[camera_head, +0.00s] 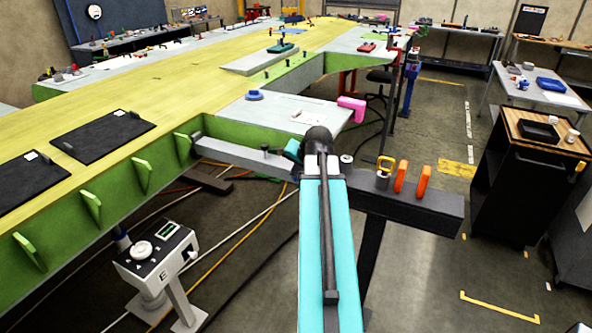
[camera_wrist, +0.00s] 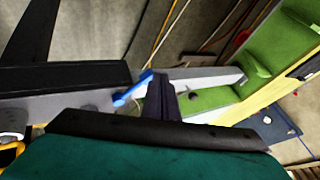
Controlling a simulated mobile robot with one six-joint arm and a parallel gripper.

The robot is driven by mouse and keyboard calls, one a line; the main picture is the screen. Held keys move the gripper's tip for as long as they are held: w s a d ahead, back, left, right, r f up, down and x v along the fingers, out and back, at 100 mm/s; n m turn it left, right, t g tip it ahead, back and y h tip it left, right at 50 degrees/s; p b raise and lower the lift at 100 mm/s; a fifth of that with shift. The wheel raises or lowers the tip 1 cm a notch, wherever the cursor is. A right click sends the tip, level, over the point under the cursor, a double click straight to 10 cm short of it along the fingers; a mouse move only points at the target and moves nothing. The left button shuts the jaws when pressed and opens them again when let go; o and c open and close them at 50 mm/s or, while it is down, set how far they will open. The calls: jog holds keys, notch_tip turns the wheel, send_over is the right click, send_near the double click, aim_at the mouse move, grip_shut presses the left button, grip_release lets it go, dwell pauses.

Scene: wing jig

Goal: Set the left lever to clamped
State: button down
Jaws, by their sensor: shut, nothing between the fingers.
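A blue lever-like handle (camera_wrist: 132,90) shows in the wrist view on the grey bar, slanted and just left of my fingertips. I take it to be the left lever, but its clamp position cannot be read. My gripper (camera_wrist: 163,82) is shut and empty, its dark fingers pointing at the bar beside the blue handle; whether they touch it cannot be told. In the head view my arm hides the fingers and most of that spot.
The green wing jig (camera_head: 60,215) with its yellow top runs along the left. A control pedestal (camera_head: 155,255) stands in front of it. A black cart (camera_head: 520,190) is at the right. Cables lie on the floor below the beam.

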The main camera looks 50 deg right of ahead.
jog(key=shift+s+a+r+p, duration=0.3)
jog(key=shift+s+a+r, duration=0.1)
jog(key=shift+r, duration=0.2)
dwell(0.3)
